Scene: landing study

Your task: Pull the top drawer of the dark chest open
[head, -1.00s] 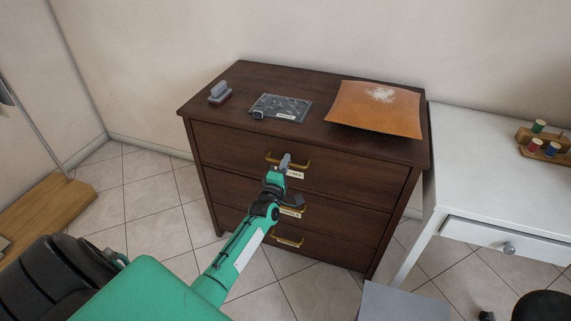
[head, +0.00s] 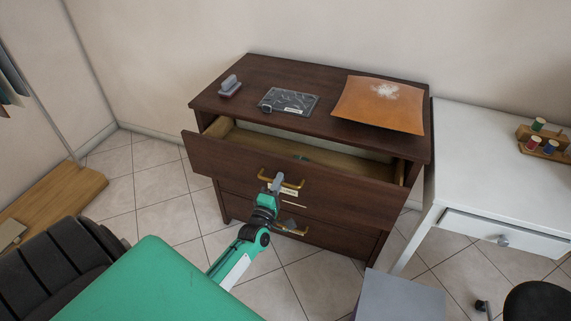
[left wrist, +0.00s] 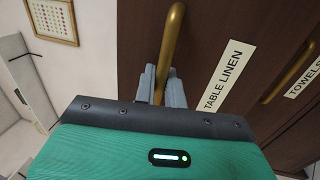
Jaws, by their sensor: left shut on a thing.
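The dark chest (head: 215,95) stands against the wall. Its top drawer (head: 225,159) is pulled partly out, and its pale wooden inside (head: 335,157) shows, with a small greenish thing near the middle. My left gripper (head: 277,182) is shut on the brass handle (head: 293,184) of this drawer. In the left wrist view the handle (left wrist: 172,42) passes between the two grey fingers (left wrist: 162,85), beside a label (left wrist: 222,76) reading "TABLE LINEN". The lower drawers are shut. My right gripper is not in view.
A white desk (head: 480,165) stands close at right. A grey box (head: 400,295) and a black chair (head: 540,303) are at front right.

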